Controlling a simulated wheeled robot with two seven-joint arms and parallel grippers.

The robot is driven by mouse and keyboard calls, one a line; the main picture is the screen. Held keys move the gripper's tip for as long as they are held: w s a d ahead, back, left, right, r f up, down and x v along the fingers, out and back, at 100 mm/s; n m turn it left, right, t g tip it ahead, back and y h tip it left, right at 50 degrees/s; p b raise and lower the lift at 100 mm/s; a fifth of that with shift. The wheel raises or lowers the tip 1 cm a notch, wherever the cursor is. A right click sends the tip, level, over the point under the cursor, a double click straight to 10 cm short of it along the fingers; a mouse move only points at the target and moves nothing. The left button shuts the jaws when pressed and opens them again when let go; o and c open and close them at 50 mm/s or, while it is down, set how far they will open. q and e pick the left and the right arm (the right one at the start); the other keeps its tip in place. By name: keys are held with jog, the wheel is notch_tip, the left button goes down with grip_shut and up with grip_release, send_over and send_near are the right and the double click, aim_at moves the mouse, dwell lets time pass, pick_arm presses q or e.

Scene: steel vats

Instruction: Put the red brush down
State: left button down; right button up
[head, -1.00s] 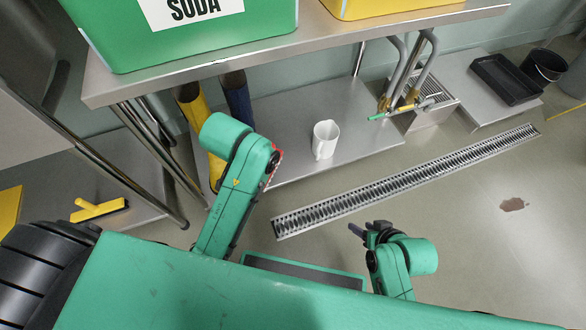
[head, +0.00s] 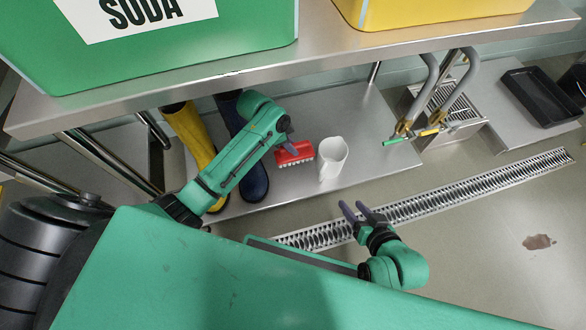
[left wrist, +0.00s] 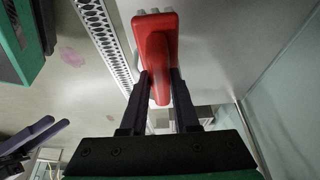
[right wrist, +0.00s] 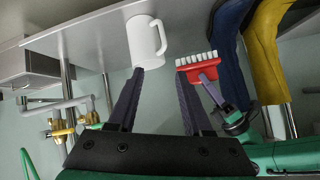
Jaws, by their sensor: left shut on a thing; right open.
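The red brush (head: 296,153) with white bristles is at the lower steel shelf (head: 240,212), between the boots and the white jug. My left gripper (head: 286,146) is shut on its red handle, as the left wrist view (left wrist: 158,85) shows. I cannot tell whether the bristles touch the shelf. The brush also shows in the right wrist view (right wrist: 203,75), bristles pointing up in that picture. My right gripper (head: 362,210) is open and empty above the floor drain, apart from the brush.
A white jug (head: 332,158) stands just right of the brush. Yellow and blue boots (head: 252,178) stand to the left. Pipes with taps (head: 420,110) are to the right. A steel table (head: 190,78) with green and yellow vats overhangs the shelf. Shelf right of the jug is bare.

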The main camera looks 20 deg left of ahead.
aim_at(291, 155)
pick_arm(q)
notch_tip(291, 155, down, 6)
jog(key=shift+r+b, duration=0.15)
jog(key=shift+b, duration=1)
notch_tip(291, 155, down, 9)
jog(key=b, duration=0.5)
jog(key=c, duration=0.7)
grip_release()
jog(key=shift+o, duration=0.2)
pick_arm(e)
notch_tip(291, 155, down, 8)
jog(key=a+m+t, duration=0.1)
jog(key=a+t, duration=0.1)
jog(key=t, duration=0.1)
jog(key=shift+y, duration=0.3)
jog(key=shift+s, duration=0.1)
